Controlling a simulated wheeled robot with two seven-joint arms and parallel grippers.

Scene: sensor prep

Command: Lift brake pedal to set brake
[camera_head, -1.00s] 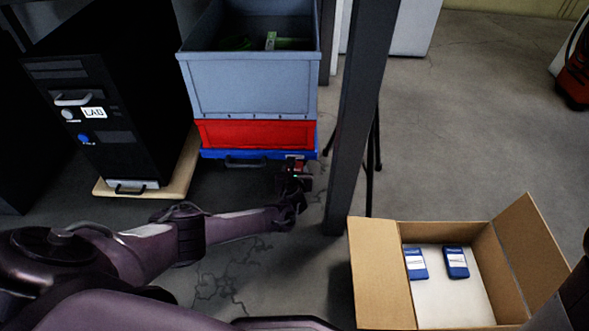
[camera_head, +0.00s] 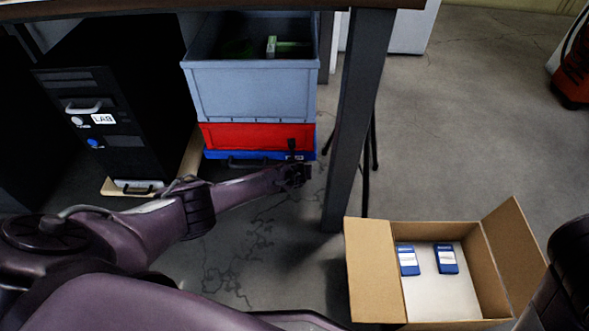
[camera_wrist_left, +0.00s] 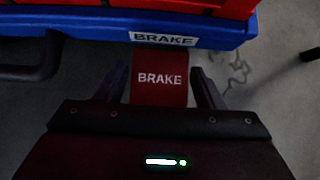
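A red pedal marked BRAKE (camera_wrist_left: 160,80) sticks out below a white BRAKE label (camera_wrist_left: 163,39) on the blue dolly edge (camera_wrist_left: 85,20) in the left wrist view. My left gripper (camera_wrist_left: 161,88) has one finger on each side of the pedal. The fingers look apart from its sides, though contact is hard to judge in the dark. In the head view, my left gripper (camera_head: 297,174) is low at the front right of the blue dolly (camera_head: 220,154) and mostly hides the pedal. My right gripper is not in view.
The dolly carries a red crate (camera_head: 250,135) and a grey-blue crate (camera_head: 250,92). A dark table leg (camera_head: 355,120) stands just right of my left gripper. A black LAB computer (camera_head: 110,110) stands left. An open cardboard box (camera_head: 372,275) sits front right.

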